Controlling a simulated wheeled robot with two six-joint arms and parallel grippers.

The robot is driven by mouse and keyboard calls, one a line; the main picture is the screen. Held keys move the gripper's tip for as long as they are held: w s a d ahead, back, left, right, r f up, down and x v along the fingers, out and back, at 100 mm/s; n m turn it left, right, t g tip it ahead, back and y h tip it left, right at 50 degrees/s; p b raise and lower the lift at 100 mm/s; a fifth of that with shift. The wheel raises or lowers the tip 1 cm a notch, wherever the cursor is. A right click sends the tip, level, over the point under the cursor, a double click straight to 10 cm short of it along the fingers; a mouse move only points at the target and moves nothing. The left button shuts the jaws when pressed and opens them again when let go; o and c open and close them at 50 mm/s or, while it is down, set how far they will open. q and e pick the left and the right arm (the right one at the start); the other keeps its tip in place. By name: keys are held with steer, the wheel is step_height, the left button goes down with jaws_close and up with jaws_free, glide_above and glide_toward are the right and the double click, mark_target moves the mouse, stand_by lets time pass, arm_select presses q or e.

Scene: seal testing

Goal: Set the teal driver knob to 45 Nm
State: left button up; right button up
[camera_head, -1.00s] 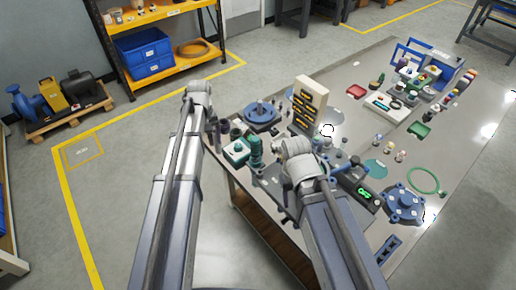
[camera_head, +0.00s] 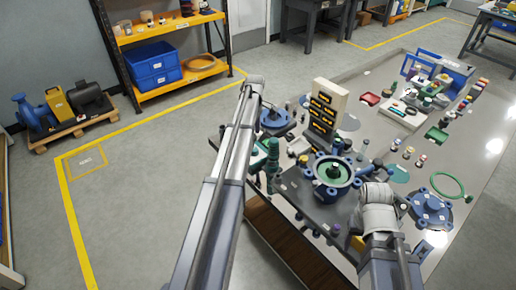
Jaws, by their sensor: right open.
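A teal upright tool (camera_head: 272,163), which looks like the driver, stands at the near left of the table, right beside my left arm. Its knob setting and any numbers are too small to read.
The blue round housing (camera_head: 333,181) stands mid-bench. A cream display tower (camera_head: 327,105) stands behind it. A blue flange (camera_head: 430,208) and a green ring (camera_head: 448,185) lie at the right. Small parts crowd the bench; bare tabletop shows at the far right.

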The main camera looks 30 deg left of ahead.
mark_target(254, 149)
arm_select(q)
steer(key=shift+s+f+b, duration=0.2)
steer(key=shift+f+b, duration=3.55)
steer(key=shift+f, duration=0.1)
arm_select(e)
steer(key=shift+f, duration=3.9)
arm_select(q)
steer(key=shift+c, duration=0.2)
jaws_close()
